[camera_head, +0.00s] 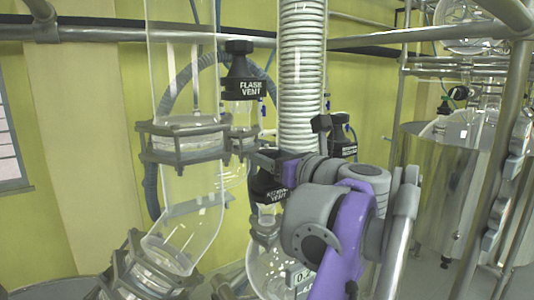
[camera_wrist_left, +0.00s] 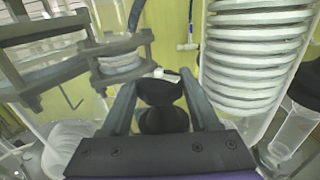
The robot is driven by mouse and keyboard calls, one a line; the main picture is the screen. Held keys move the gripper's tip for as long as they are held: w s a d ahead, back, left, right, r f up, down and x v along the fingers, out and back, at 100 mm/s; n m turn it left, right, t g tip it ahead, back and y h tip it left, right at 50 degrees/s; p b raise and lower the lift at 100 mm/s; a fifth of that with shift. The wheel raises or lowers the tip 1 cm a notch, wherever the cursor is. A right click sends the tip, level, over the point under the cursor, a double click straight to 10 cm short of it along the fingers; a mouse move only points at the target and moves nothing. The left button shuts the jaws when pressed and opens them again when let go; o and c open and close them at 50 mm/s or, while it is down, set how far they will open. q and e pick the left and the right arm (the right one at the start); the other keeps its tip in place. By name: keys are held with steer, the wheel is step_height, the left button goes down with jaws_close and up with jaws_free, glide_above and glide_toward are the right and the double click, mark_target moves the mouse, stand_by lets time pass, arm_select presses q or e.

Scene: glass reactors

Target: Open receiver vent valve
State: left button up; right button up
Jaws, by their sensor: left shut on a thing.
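The receiver vent valve (camera_head: 270,189) is a black knob with a white-lettered label, partly hidden by my gripper, above a round glass receiver (camera_head: 265,268). In the left wrist view its black knob (camera_wrist_left: 160,93) sits between my fingers. My left gripper (camera_head: 272,160) comes to it from the right and is shut on the knob; the fingers (camera_wrist_left: 161,100) lie on both sides of it. The valve's inner position cannot be seen. My right gripper is in neither view.
A similar black valve labelled FLASK VENT (camera_head: 240,82) stands above and to the left. A coiled glass condenser (camera_head: 301,75) rises close behind my gripper. Clamped glass tubing (camera_head: 187,140) stands at left. Metal frame bars (camera_head: 497,150) and a steel vessel (camera_head: 438,190) are at right.

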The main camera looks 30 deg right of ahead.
mark_target(274, 158)
arm_select(q)
steer(key=shift+f, duration=0.1)
steer(key=o, duration=1.1)
steer(key=shift+s, duration=0.1)
steer(key=shift+s+d+b, duration=0.15)
steer(key=shift+s+b, duration=0.05)
steer(key=shift+s, duration=1.8)
steer(key=shift+s+d+b, duration=0.15)
steer(key=shift+s, duration=1.8)
